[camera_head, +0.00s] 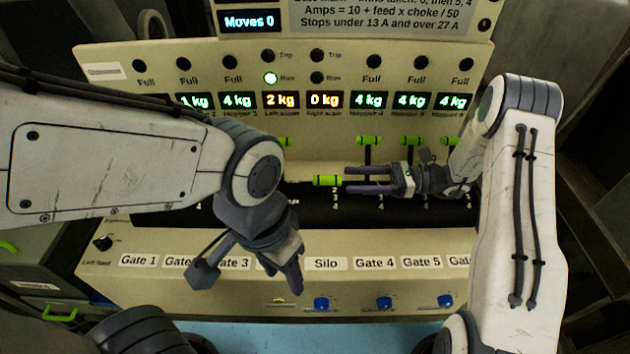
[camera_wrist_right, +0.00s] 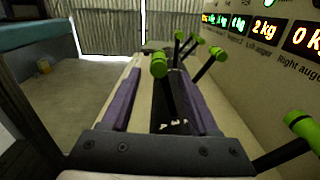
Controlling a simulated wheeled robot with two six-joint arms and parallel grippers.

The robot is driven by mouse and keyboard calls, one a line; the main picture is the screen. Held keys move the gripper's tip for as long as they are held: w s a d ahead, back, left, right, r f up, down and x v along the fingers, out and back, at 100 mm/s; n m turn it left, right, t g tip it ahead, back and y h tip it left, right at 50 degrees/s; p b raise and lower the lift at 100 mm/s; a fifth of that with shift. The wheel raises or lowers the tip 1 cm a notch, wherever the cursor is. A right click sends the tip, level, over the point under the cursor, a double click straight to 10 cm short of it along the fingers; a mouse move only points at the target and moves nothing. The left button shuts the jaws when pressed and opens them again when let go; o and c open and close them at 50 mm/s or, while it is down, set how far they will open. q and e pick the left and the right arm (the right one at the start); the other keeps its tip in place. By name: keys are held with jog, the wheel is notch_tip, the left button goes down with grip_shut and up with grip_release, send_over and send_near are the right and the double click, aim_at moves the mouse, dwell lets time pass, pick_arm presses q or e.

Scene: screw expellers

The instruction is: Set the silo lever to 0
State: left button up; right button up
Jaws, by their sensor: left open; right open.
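The silo lever, with a bright green handle (camera_head: 327,181), stands above the "Silo" label (camera_head: 325,264) in the head view. Scale marks show just below the handle; which mark it is at I cannot tell. My right gripper (camera_head: 349,180) is open, with its fingers pointing left at the handle. In the right wrist view, a green-topped lever with a black stem (camera_wrist_right: 159,64) stands between the two purple fingers, apart from both as far as I can see. My left gripper (camera_head: 284,268) is open and empty, in front of the label strip.
Other green-handled levers stand nearby (camera_head: 370,140), and one is close on the right in the wrist view (camera_wrist_right: 300,125). Lit displays, such as "2 kg" (camera_head: 282,100), line the panel above. Blue knobs (camera_head: 321,304) sit along the front. My left arm hides the left levers.

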aim_at(324, 180)
jog(key=a+p, duration=0.4)
jog(key=a, duration=0.4)
jog(key=shift+s+a+r, duration=0.1)
jog(key=shift+a+r, duration=0.05)
jog(key=shift+a, duration=0.85)
grip_shut()
dwell(0.4)
